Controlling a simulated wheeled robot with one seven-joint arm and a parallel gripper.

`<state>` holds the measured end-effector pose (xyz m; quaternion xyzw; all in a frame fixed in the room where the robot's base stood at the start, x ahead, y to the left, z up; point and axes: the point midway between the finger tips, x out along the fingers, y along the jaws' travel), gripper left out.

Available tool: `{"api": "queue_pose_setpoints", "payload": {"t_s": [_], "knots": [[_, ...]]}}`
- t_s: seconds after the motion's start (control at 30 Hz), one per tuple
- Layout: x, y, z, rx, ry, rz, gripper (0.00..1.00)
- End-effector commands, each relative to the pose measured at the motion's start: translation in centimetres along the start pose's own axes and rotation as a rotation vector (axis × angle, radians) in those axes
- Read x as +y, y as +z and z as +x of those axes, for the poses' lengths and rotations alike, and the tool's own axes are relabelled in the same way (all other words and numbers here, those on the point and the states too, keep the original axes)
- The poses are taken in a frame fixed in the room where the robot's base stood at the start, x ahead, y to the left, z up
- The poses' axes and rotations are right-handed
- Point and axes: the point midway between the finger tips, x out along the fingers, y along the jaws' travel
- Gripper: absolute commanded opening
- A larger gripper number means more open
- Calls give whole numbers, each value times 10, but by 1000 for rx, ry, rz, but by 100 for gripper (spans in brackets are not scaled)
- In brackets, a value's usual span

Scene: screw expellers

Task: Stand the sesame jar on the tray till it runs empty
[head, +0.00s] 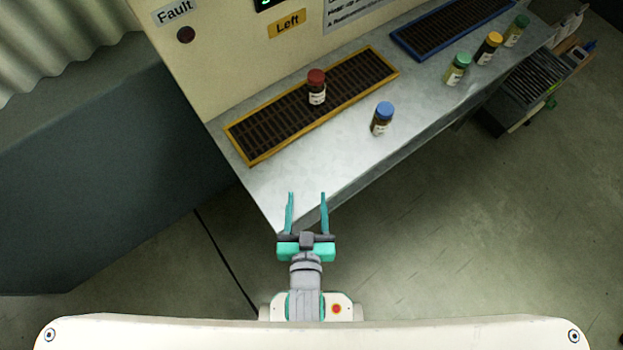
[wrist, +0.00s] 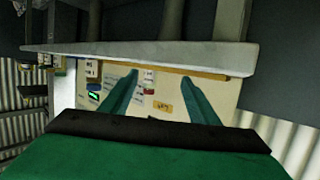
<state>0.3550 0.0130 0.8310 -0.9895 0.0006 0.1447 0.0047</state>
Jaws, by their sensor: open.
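A red-capped jar (head: 317,88) stands upright on the yellow-framed tray (head: 258,150), a dark slatted grate. A blue-capped jar (head: 381,121) stands upright on the bare metal shelf in front of that tray. Three more jars stand at the right: a green-capped one (head: 456,70), an orange-capped one (head: 488,49) and another green-capped one (head: 516,32). The jar labels are too small to read, so I cannot tell which is sesame. My gripper (head: 306,194) is open and empty by the shelf's near left corner, apart from every jar. Its spread fingers show in the wrist view.
A blue-framed tray (head: 400,43) lies farther right on the metal shelf (head: 300,180). A dark block stands at left. A dark slatted container (head: 518,95) is below the shelf's right end.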

Motion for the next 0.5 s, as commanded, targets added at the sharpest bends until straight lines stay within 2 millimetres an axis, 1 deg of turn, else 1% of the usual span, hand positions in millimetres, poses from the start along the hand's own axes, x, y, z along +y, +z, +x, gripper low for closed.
{"api": "queue_pose_setpoints", "payload": {"t_s": [0.03,0.13,0.3,0.4,0.5], "knots": [[1,5,-15,-2,-1,0,55],[3,8,-42,8,-3,-3,55],[7,8,-91,29,-2,-7,55],[10,4,-111,42,0,-9,55],[12,1,-124,50,2,-10,55]]}}
